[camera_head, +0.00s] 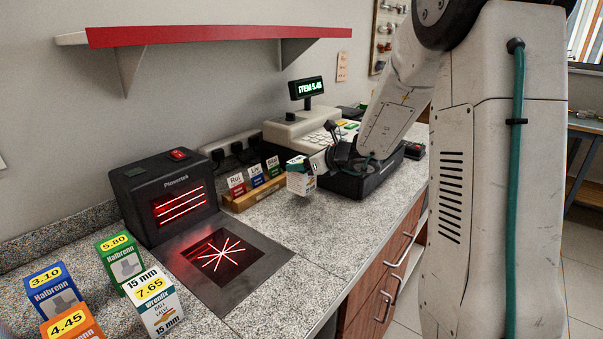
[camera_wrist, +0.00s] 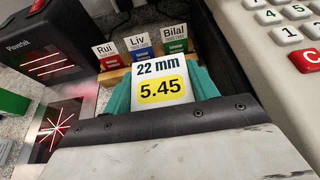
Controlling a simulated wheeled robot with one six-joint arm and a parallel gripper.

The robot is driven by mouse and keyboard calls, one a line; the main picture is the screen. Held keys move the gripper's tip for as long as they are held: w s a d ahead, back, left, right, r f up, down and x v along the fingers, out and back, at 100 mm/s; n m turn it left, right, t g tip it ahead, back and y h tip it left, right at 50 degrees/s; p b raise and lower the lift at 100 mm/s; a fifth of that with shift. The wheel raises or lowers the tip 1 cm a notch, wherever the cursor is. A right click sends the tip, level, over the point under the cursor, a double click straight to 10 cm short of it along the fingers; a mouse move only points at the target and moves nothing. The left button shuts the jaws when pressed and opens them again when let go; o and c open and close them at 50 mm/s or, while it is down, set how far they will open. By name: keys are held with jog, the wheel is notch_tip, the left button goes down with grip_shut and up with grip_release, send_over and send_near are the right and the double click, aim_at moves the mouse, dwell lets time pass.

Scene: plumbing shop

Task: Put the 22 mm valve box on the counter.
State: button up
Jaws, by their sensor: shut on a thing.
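The 22 mm valve box (camera_wrist: 160,88) is white on top with a yellow 5.45 label in the wrist view. In the head view the box (camera_head: 299,181) shows small, white and green, in front of the card holder. My gripper (camera_wrist: 163,95) is shut on it, with a teal finger on each side. In the head view my gripper (camera_head: 316,166) reaches in from the right over the counter (camera_head: 318,237). I cannot tell whether the box touches the counter.
A black scanner (camera_head: 167,195) stands beside a glowing scan window (camera_head: 222,258). A wooden holder (camera_head: 240,203) bears three cards. Several boxes, including a 15 mm one (camera_head: 153,302), stand front left. Counter right of the window is clear.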

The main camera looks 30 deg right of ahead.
jog(key=shift+w+d, duration=0.45)
jog(key=shift+w, duration=0.4)
jog(key=shift+f, duration=1.8)
jog(key=shift+f, duration=0.1)
jog(key=o, duration=1.2)
jog(key=shift+f, duration=0.1)
